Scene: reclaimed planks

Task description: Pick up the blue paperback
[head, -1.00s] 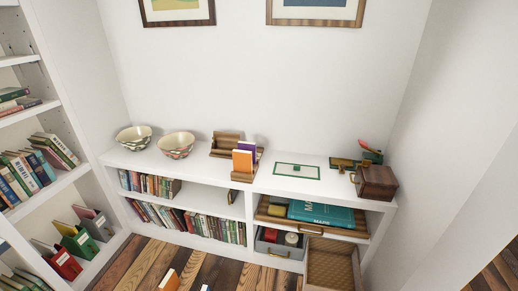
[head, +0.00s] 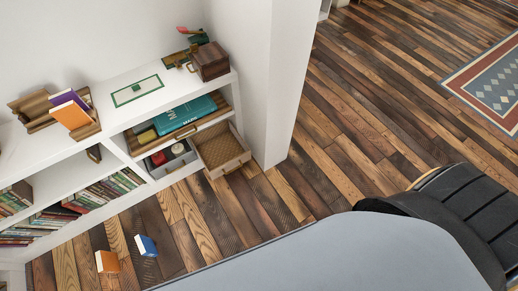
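A small blue book (head: 146,245), which looks like the blue paperback, stands on the plank floor in front of the low white shelf unit, at the lower left of the head view. White page edges show on it. An orange book (head: 107,262) stands on the floor just left of it, with a small gap between them. Neither of my grippers is in view, and nothing touches the blue book.
The low white shelf unit (head: 35,178) runs along the left, with books on its shelves. An open drawer or tray (head: 222,150) sticks out over the floor. A white wall end (head: 275,80) stands right of it. The plank floor (head: 340,130) is clear to the patterned rug (head: 497,90).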

